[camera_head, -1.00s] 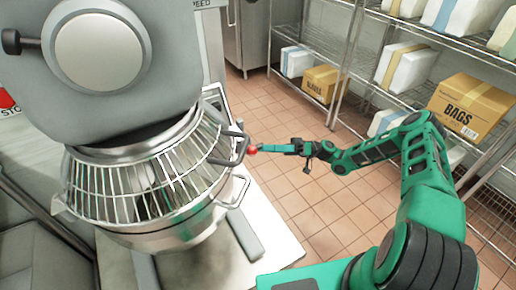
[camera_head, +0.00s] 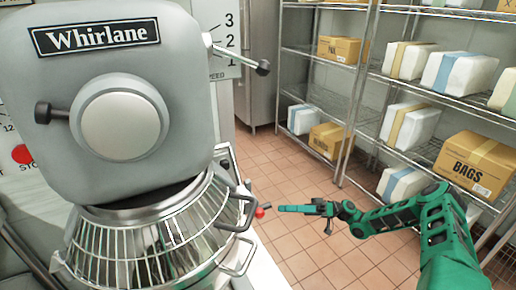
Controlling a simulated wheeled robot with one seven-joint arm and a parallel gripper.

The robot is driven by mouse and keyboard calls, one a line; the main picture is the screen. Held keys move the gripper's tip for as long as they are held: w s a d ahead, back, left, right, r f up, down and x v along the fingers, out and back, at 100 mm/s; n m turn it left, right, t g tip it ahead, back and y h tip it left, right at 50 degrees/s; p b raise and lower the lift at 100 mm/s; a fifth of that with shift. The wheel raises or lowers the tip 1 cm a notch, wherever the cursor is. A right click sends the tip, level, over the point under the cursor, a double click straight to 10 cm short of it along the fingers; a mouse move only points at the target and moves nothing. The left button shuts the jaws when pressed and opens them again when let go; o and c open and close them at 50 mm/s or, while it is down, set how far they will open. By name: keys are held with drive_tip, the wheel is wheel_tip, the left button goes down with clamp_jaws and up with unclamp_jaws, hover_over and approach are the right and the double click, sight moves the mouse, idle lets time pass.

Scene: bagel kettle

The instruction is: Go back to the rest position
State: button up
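My green arm reaches in from the lower right, and my gripper (camera_head: 282,208) points left toward the mixer. Its tip is just right of a small red knob (camera_head: 260,212), with what looks like a small gap between them. The fingers are too small and edge-on to show whether they are open or shut. I see nothing clearly held. The large grey Whirlane mixer (camera_head: 185,90) stands at the left, with a wire bowl guard (camera_head: 125,250) below its head. A dark handle (camera_head: 236,213) sticks out from the guard's right side.
Wire shelves (camera_head: 395,85) with wrapped packs and cardboard boxes, one marked BAGS (camera_head: 478,163), stand behind and right of my arm. A speed lever (camera_head: 240,57) juts from the mixer's right side. The tiled floor (camera_head: 300,180) between mixer and shelves is clear.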

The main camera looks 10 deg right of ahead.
drive_tip(key=s+d+r+m+g+h, duration=0.1)
drive_tip(key=s+d+r+m+h, duration=0.8)
drive_tip(key=s+d+r+h, duration=0.65)
drive_tip(key=s+d+r+m+h, duration=0.1)
drive_tip(key=s+r+m, duration=0.1)
drive_tip(key=s, duration=0.5)
drive_tip(key=s+d+r+m+t+h, duration=0.1)
drive_tip(key=s+d+r+m+h, duration=0.1)
drive_tip(key=s+r, duration=0.2)
drive_tip(key=s+d+r+m+t+h, duration=0.1)
drive_tip(key=s+r+m+h, duration=0.1)
drive_tip(key=s, duration=0.8)
drive_tip(key=shift+s+d+r+m, duration=0.15)
drive_tip(key=shift+d+r+m, duration=0.15)
drive_tip(key=shift+r+m, duration=0.25)
drive_tip(key=shift+h, duration=0.25)
drive_tip(key=shift+w+f, duration=0.25)
drive_tip(key=shift+w, duration=0.35)
